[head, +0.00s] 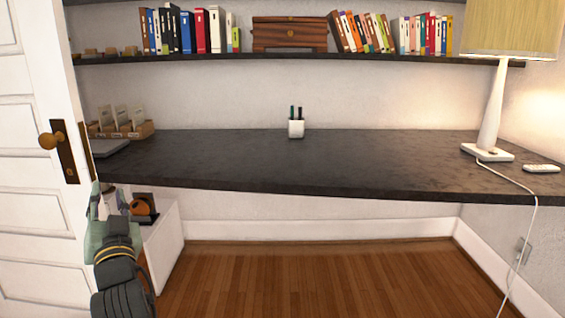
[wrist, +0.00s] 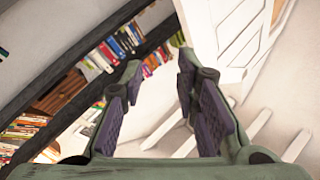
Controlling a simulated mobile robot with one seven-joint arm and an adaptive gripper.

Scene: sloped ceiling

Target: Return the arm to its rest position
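My arm shows at the lower left of the head view, with its green gripper (head: 97,196) pointing up near the left front corner of the desk and beside the door. In the wrist view, my gripper (wrist: 159,64) has its two fingers with dark purple pads apart. Nothing is between the fingers. The wrist view is tilted and looks up past the fingers at shelves of books and the ceiling. In the head view the fingers are small and partly hard to make out.
A dark desk (head: 330,165) spans the wall, bearing a pen cup (head: 296,129), a lamp (head: 490,120) and a remote (head: 541,168). A white door (head: 35,220) stands close at left. A white cabinet (head: 166,240) is beside my arm. The wooden floor (head: 320,280) is clear.

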